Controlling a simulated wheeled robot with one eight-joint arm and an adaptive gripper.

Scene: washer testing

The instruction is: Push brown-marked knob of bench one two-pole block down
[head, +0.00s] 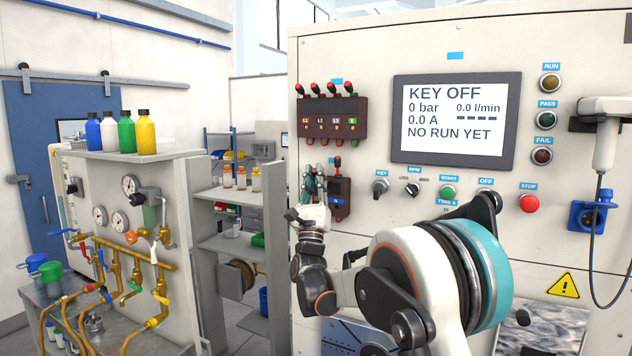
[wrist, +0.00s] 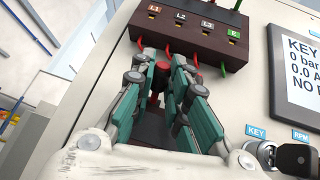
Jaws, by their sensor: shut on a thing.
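The two-pole block (head: 341,196) is a small dark red-brown block on the panel, below the larger terminal block. One red-tipped knob (head: 338,161) stands up at its top right in the head view. My gripper (head: 314,178) is at the block's left side and covers that part. In the wrist view my gripper (wrist: 162,62) has its teal-padded fingers on either side of a red and dark knob (wrist: 157,88), and it is shut on it. The block's body (wrist: 153,128) shows dark between the fingers. The brown mark cannot be made out.
The larger terminal block (head: 332,118), marked L1, L2, L3 and E, is just above, with red and green leads (wrist: 229,67) close to my fingers. The screen (head: 455,120) and key switch (head: 380,187) are to the right. A shelf rack (head: 235,243) stands left.

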